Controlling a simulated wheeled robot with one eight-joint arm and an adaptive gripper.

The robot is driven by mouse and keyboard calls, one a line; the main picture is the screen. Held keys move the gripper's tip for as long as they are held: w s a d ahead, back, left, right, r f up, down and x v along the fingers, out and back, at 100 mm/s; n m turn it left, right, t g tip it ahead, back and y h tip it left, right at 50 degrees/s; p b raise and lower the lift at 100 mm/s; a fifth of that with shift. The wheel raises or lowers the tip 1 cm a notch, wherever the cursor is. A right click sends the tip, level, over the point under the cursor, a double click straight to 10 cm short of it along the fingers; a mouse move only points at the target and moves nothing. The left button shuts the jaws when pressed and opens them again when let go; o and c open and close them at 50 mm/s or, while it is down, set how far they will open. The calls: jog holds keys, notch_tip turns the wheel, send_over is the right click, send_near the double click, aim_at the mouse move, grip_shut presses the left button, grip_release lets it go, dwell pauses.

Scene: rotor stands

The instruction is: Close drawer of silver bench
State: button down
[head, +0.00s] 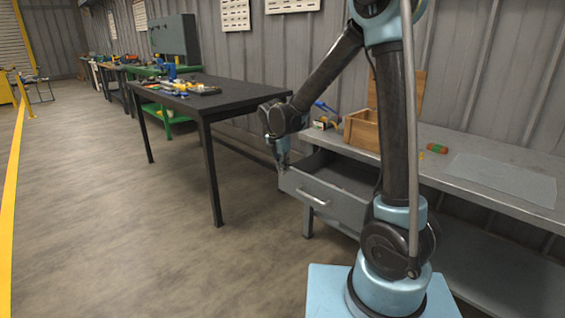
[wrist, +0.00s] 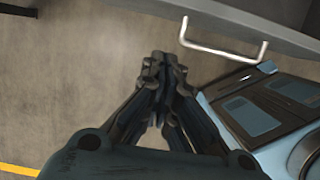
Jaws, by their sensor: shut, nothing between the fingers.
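The silver bench (head: 475,183) stands along the wall at the right. Its grey drawer (head: 338,203) is pulled out, and its inside shows partly behind my arm. A pale bar handle (head: 312,197) is on the drawer front; the handle also shows in the wrist view (wrist: 222,54). My gripper (head: 284,166) is by the left corner of the drawer front in the head view. In the wrist view my gripper (wrist: 160,62) is shut and empty, pointing toward the drawer side, left of the handle and apart from it. Whether it touches the drawer front cannot be told.
A wooden box (head: 362,130) with a raised lid, small tools and a clear sheet (head: 503,178) are on the bench top. A black table (head: 240,100) with tools stands to the left. The floor (head: 130,230) in front is clear.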

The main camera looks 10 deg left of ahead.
aim_at(292, 171)
jog(key=shift+w+d+f, duration=0.8)
jog(key=shift+w+f, duration=0.15)
jog(key=shift+w, duration=0.05)
jog(key=shift+w+d+f, duration=0.75)
jog(key=shift+w+f, duration=0.15)
jog(key=shift+w, duration=0.05)
jog(key=shift+a, duration=0.15)
jog(key=shift+w, duration=0.1)
